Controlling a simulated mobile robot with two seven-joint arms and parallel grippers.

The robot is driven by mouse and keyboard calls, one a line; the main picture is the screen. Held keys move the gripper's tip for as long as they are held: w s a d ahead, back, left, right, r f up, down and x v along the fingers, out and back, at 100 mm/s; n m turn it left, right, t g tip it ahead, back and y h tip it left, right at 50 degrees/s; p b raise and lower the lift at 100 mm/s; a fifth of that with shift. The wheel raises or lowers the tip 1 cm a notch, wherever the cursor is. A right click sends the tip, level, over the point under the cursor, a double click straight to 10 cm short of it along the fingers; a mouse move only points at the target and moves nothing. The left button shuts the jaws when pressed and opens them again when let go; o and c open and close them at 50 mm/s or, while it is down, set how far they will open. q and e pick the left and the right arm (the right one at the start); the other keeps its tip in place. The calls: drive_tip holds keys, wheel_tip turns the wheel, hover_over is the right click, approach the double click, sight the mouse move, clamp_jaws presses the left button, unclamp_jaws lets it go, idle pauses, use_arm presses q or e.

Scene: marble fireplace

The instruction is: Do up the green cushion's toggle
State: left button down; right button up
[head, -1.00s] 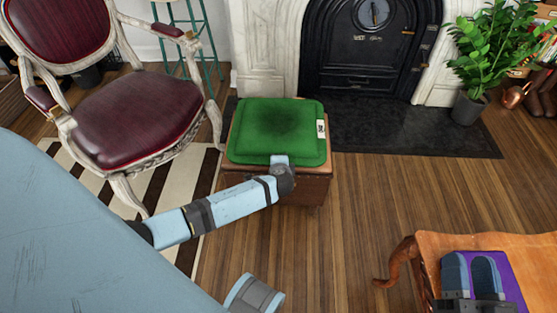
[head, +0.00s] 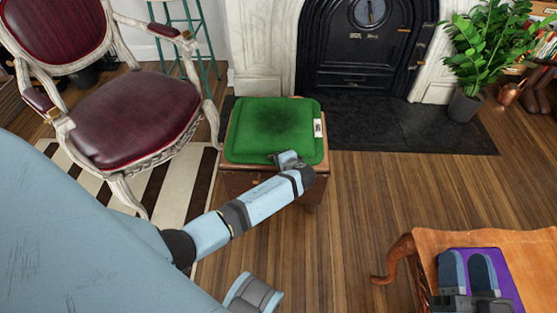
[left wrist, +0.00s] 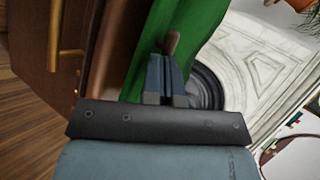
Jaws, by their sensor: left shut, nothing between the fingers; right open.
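The green cushion (head: 270,125) lies flat on a wooden box-like stand. A small white patch (head: 318,128) with a dark mark sits at its right edge. My left gripper (head: 288,158) is at the cushion's front right edge, its fingers mostly hidden in the head view. In the left wrist view the gripper (left wrist: 167,60) has its fingers together and empty, in front of the green cushion (left wrist: 190,28). A small brown piece (left wrist: 171,42), perhaps the toggle, shows just beyond the fingertips; I cannot tell whether they touch. My right gripper (head: 468,270) is open, well away at lower right.
The wooden stand (head: 235,182) is under the cushion. The dark red armchair (head: 130,120) stands to the left and the black fireplace (head: 360,50) behind. A wooden table (head: 430,243) with a purple item (head: 502,262) is at lower right. The floor between is clear.

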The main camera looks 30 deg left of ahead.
use_arm(q)
drive_tip(key=shift+w+n+g+y, duration=0.3)
drive_tip(key=shift+n+g+y, duration=0.1)
drive_tip(key=shift+n+g, duration=0.55)
drive_tip(key=shift+w, duration=0.1)
use_arm(e)
drive_tip(key=shift+f, duration=0.3)
drive_tip(key=shift+w+r, duration=0.1)
drive_tip(key=shift+f, duration=0.2)
idle(0.8)
drive_tip(key=shift+r, duration=0.1)
